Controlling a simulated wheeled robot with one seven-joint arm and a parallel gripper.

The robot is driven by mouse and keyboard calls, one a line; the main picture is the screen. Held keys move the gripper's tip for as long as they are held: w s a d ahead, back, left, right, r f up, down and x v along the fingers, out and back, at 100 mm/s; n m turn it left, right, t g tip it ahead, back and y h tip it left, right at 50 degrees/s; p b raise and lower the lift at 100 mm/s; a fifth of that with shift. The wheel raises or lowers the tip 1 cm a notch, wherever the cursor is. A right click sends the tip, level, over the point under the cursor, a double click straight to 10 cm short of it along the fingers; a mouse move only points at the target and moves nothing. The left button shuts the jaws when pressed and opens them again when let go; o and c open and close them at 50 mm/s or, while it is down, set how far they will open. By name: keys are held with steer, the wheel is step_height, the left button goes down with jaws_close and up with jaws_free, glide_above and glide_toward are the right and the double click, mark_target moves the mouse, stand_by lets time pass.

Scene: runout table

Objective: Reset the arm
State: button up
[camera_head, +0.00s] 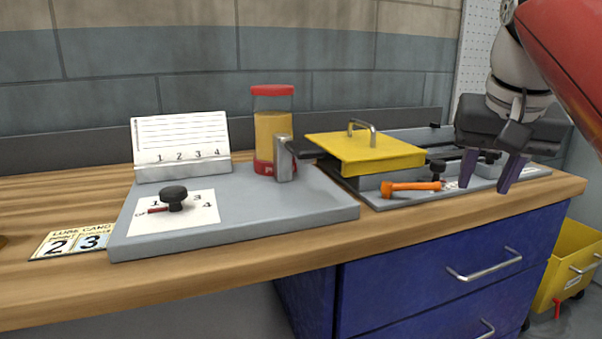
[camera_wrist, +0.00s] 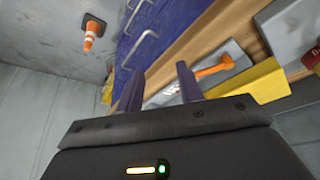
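My gripper (camera_head: 496,172) is at the right of the head view, above the right end of the workbench. Its two dark purple fingers point down and stand apart with nothing between them. In the wrist view my gripper (camera_wrist: 159,88) also shows open and empty, with the blue drawer front and bench edge beyond it. An orange-handled tool (camera_head: 411,187) lies on the grey tray just left of the fingers; it also shows in the wrist view (camera_wrist: 214,68).
A yellow cover with a handle (camera_head: 370,150) stands left of my gripper. A red-capped canister (camera_head: 272,130), a grey board with a black knob (camera_head: 174,197) and a numbered card stand (camera_head: 182,145) are farther left. A yellow bin (camera_head: 570,262) is on the floor. An orange cone (camera_wrist: 93,32) stands on the floor.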

steer(key=s+a+f+n, duration=0.2)
steer(key=s+a+f, duration=0.2)
steer(key=f, duration=1)
steer(key=s+a+f+n+t+y, duration=0.1)
steer(key=s+a+f, duration=0.4)
steer(key=f, duration=0.9)
steer(key=shift+s+a+f+n, duration=0.15)
steer(key=shift+s+f+n, duration=0.3)
steer(key=shift+s, duration=0.45)
